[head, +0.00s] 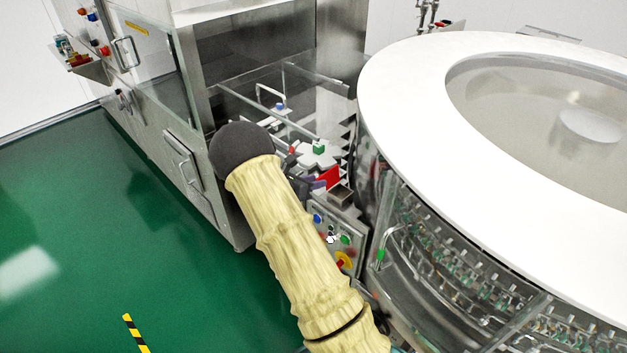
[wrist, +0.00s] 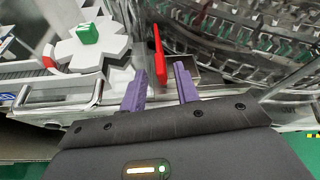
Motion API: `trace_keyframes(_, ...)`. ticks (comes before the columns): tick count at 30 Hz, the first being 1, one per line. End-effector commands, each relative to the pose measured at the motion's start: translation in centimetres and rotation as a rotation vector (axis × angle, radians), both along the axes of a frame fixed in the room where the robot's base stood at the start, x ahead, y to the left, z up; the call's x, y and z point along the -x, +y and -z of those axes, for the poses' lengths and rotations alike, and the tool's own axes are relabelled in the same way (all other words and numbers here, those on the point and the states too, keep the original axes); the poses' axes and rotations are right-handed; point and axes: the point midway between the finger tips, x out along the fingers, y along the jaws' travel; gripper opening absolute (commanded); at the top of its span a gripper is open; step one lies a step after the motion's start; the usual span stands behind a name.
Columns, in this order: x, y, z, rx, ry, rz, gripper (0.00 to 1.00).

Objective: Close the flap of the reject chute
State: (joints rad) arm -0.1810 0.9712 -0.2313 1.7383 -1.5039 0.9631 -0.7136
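The red flap (wrist: 159,52) stands up edge-on in the wrist view, at the side of a small metal chute (wrist: 208,76). It stands raised, and the chute's top looks uncovered beside it. In the head view the red flap (head: 328,177) shows just right of my gripper, with the metal chute (head: 341,196) below it. My gripper (wrist: 160,72) has its two purple fingers apart with nothing held. The flap's lower end appears between the fingertips in the wrist view; I cannot tell whether they touch. In the head view my arm partly hides my gripper (head: 305,186).
A white star wheel (wrist: 88,48) carrying a green block lies to the left of the flap. The round washer (head: 400,75) stands close on the right. A control panel (head: 335,238) with buttons is below the chute. Green floor (head: 90,220) is open at left.

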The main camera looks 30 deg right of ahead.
Motion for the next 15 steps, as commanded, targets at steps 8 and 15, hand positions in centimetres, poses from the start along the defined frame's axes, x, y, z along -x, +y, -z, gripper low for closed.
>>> trace_keyframes(8, -0.04, -0.28, 0.09, 0.000, -0.001, 0.001, 0.31)
trace_keyframes(15, -0.04, -0.21, 0.07, 0.000, 0.000, 0.001, 0.00)
